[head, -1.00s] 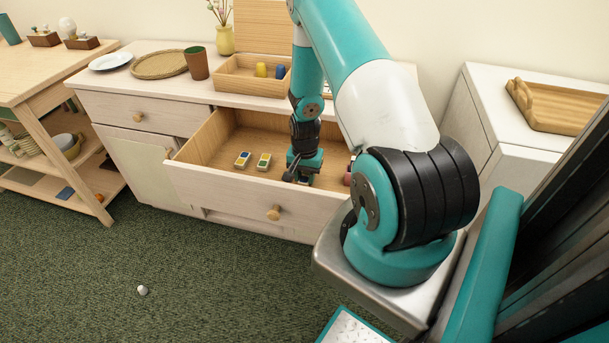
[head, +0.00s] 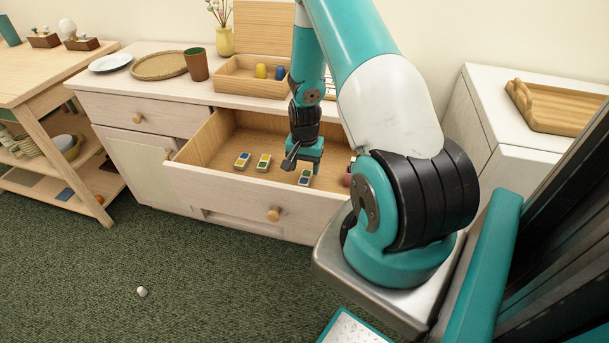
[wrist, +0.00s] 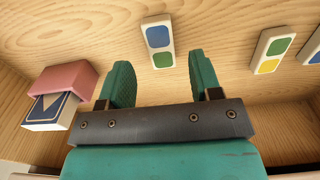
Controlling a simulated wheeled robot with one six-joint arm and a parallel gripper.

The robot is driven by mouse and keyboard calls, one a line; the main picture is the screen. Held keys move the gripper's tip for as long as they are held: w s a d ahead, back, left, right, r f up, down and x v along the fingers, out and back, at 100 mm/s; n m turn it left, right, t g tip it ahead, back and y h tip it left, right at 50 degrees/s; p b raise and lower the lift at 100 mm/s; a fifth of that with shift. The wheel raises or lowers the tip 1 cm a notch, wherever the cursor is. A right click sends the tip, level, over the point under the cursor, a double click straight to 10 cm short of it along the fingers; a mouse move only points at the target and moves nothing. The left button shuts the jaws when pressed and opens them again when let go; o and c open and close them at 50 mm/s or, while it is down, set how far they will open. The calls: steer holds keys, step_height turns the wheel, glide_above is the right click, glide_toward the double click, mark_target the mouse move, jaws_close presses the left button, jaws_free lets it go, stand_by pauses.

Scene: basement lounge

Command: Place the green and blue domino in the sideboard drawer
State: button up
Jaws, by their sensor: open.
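The green and blue domino (head: 305,177) lies flat on the floor of the open sideboard drawer (head: 222,192). In the wrist view the domino (wrist: 158,42) shows a blue half and a green half on a white body, just beyond and between my fingertips. My gripper (head: 302,164) is open and empty, above the domino inside the drawer space. In the wrist view its two teal fingers (wrist: 160,72) are spread apart, with nothing between them.
A green and yellow domino (head: 264,162) and another domino (head: 242,160) lie left in the drawer. An open wooden box (head: 248,80) stands on the sideboard top.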

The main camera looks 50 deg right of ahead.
mark_target(304, 178)
step_height(304, 178, up, 8)
steer(key=w+a+r+n+t+y, duration=0.1)
steer(key=a+r+n, duration=0.4)
steer(key=a+r, duration=0.5)
steer(key=a+r+n+y, duration=0.1)
steer(key=a+r+n, duration=0.5)
steer(key=a, duration=0.8)
steer(key=s+a+r+n+y, duration=0.1)
steer(key=s+a+r+n, duration=0.3)
steer(key=s+a, duration=0.3)
steer(key=s+a+r+n+g+y, duration=0.1)
steer(key=s+a+r+n, duration=0.4)
steer(key=s+a, duration=0.2)
steer(key=shift+s+n, duration=0.4)
steer(key=shift+s, duration=0.6)
